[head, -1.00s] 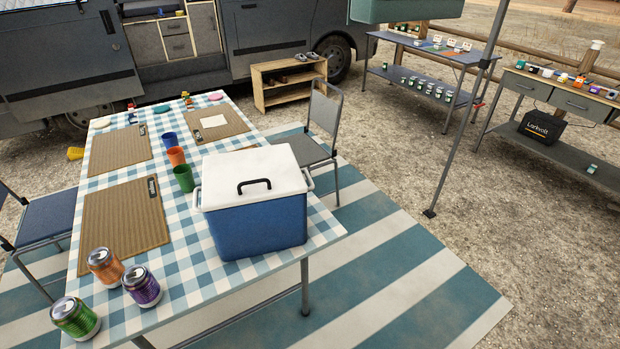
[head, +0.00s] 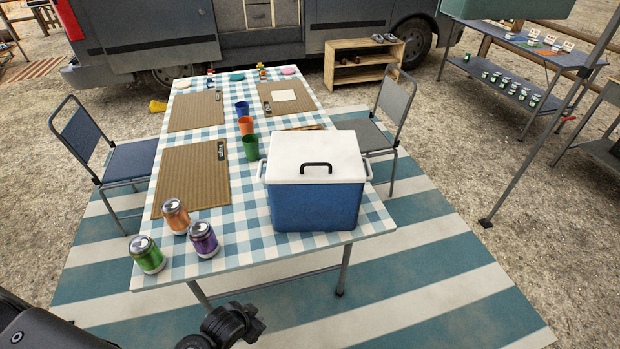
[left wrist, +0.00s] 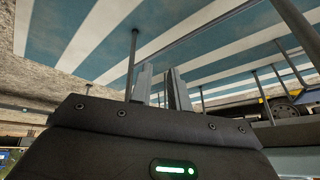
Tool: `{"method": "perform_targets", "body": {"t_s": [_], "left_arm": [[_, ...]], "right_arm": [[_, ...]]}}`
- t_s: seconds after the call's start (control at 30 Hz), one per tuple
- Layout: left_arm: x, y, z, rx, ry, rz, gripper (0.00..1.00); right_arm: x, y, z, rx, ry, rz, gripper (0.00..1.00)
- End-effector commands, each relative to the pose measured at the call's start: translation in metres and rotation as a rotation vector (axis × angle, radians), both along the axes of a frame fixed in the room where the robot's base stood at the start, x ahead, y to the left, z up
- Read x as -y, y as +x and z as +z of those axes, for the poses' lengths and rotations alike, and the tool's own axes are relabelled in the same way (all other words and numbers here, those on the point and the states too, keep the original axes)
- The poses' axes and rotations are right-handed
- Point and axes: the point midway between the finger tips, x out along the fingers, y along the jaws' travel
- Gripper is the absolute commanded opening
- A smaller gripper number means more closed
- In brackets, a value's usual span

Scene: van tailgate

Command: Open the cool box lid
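The cool box (head: 316,206) has a blue body and stands upright on the near right end of the checked table. Its white lid (head: 345,150) lies flat and closed on top, with a dark handle (head: 316,166) in the middle. White side handles show at both ends. My left gripper (head: 250,322) is low at the bottom of the head view, in front of the table's near edge, apart from the cool box. In the left wrist view its two fingers (left wrist: 162,78) stand apart with nothing between them. My right gripper is out of view.
Orange, purple and green cans (head: 203,239) stand on the table's near left corner. Several cups (head: 246,126) and woven mats (head: 192,178) lie beyond. Chairs (head: 386,120) flank the table. The striped rug (head: 430,260) is clear to the right.

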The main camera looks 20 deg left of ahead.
Motion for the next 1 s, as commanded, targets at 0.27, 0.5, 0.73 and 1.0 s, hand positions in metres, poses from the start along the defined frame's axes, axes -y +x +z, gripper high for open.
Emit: {"method": "perform_targets", "body": {"t_s": [0.27, 0.5, 0.73, 1.0], "left_arm": [[0.007, 0.021, 0.114, 0.129, 0.021, -0.059, 0.18], [0.016, 0.082, 0.212, 0.428, 0.083, -0.268, 0.18], [0.029, 0.147, 0.27, 0.719, 0.137, -0.55, 0.18], [0.027, 0.198, 0.336, 0.979, 0.182, -0.93, 0.18]], "right_arm": [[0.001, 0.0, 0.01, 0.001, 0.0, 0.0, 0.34], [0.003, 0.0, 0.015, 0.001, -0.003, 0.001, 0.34], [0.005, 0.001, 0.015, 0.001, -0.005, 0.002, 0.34], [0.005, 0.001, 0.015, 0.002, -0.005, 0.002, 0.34]]}}
